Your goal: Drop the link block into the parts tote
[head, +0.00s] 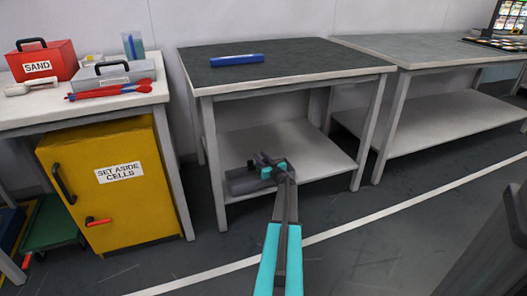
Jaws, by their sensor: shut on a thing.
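My gripper (264,167), dark with teal parts, is at the end of my arm in the middle of the head view, in front of the middle table's lower shelf. It is shut on the link block, which is small and dark here and hard to tell apart from the jaws. A dark grey, low, box-like thing (240,184) shows just below and left of the gripper, over the lower shelf. It may be the parts tote, but I cannot tell for sure. The gripper partly covers its right end.
A blue bar (237,60) lies on the middle table's dark top (310,62). Another table (430,50) stands right. The shelf's right part is clear.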

